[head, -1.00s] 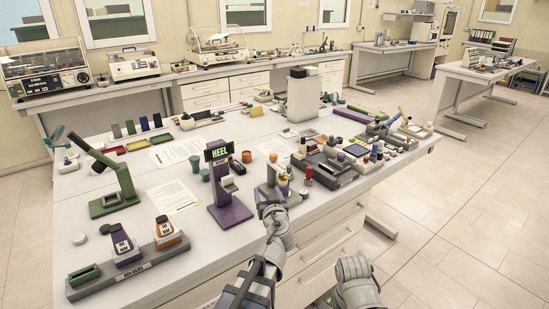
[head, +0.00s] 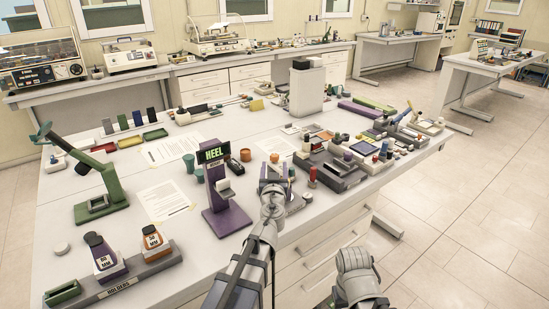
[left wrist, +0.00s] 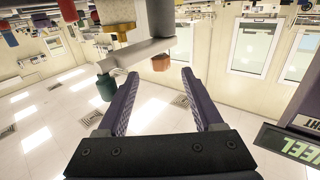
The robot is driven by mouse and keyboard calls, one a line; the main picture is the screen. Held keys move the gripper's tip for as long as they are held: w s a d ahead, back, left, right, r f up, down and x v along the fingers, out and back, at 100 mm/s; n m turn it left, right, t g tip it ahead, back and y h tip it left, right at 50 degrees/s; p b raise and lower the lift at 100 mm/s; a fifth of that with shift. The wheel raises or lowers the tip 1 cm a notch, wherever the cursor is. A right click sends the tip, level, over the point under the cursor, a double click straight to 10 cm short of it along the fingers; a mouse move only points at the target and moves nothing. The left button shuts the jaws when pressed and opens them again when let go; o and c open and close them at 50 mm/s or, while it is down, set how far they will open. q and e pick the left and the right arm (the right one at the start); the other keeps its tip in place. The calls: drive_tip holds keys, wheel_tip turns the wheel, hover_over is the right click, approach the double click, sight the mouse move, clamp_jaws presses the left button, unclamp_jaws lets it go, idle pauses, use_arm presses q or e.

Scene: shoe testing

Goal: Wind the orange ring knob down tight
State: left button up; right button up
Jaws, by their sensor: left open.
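The orange ring knob (left wrist: 160,62) shows in the left wrist view, where the scene is upside down. In the head view the knob (head: 274,157) is a small orange spot just beyond my left gripper (head: 271,172). My left gripper (left wrist: 159,75) is open and empty. The knob lies ahead of the gap between its fingertips, apart from both fingers. The gripper hides most of the stand in the head view.
A purple stand with a HEEL sign (head: 213,154) is close to the left of my left gripper. Dark fixtures (head: 333,170) with small knobs stand to its right. Holders (head: 125,275) lie at the front left. The table (head: 185,228) is clear in patches.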

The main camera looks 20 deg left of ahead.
sight(275, 159)
use_arm(q)
drive_tip(key=x, duration=0.6)
drive_tip(key=shift+w+a, duration=0.1)
drive_tip(key=shift+w, duration=0.2)
drive_tip(key=shift+c, duration=0.2)
clamp_jaws()
